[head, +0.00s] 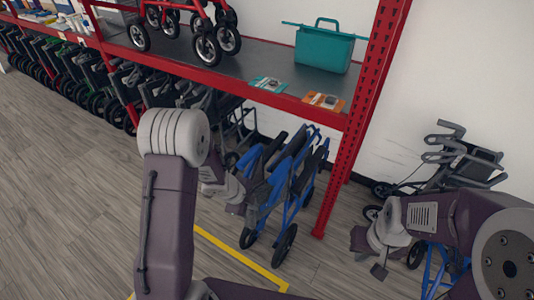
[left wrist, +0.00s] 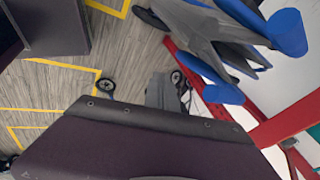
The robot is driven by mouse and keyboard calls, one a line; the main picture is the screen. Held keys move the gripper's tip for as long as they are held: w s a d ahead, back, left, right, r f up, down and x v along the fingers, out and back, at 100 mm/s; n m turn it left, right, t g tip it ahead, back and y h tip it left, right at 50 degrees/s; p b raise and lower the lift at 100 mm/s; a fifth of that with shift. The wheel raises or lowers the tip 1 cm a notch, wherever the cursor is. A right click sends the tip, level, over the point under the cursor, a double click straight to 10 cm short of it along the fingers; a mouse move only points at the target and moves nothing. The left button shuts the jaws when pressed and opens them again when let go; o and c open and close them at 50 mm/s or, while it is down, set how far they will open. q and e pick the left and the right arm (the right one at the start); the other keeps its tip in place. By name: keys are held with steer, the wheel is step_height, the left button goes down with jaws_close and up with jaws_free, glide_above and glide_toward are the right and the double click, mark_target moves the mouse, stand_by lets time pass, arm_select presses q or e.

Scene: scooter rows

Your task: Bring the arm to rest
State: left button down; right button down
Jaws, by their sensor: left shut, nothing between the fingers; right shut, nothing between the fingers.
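My left arm rises from the bottom of the head view and bends at a pale grey joint. Its left gripper (head: 257,196) is behind that joint, in front of the blue folded rollator (head: 290,185), and looks shut and empty. I cannot tell whether it touches the rollator. My right arm comes in from the right edge. Its right gripper (head: 379,271) points down over the floor at the lower right, shut and empty. In the left wrist view my own purple arm housing fills the lower middle, and blue-and-grey rollator parts (left wrist: 225,40) are close at the upper right.
A red-framed shelf (head: 190,68) holds a teal bag (head: 324,47), a red rollator (head: 188,25) and small cards. Its red post (head: 357,130) stands between my grippers. Folded rollators (head: 75,75) line the floor below. A grey rollator (head: 462,160) stands right. Open wooden floor (head: 60,190) is left.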

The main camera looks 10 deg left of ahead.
arm_select(q)
steer(key=shift+s, duration=0.1)
steer(key=w+r+n+t, duration=0.1)
steer(key=w+r+t, duration=0.15)
steer(key=r, duration=0.55)
step_height(320, 180, up, 5)
steer(key=s+a+n+y, duration=0.2)
steer(key=a+n+y, duration=0.1)
steer(key=n, duration=0.4)
steer(key=s+f+n+g, duration=0.1)
steer(key=s+n+g, duration=0.1)
steer(key=s+n, duration=0.4)
steer(key=s+f+n+g, duration=0.2)
steer(key=s+n, duration=0.3)
steer(key=s, duration=0.4)
steer(key=shift+s+f+n+g, duration=0.3)
steer(key=shift+n+g, duration=0.1)
steer(key=shift+g, duration=0.15)
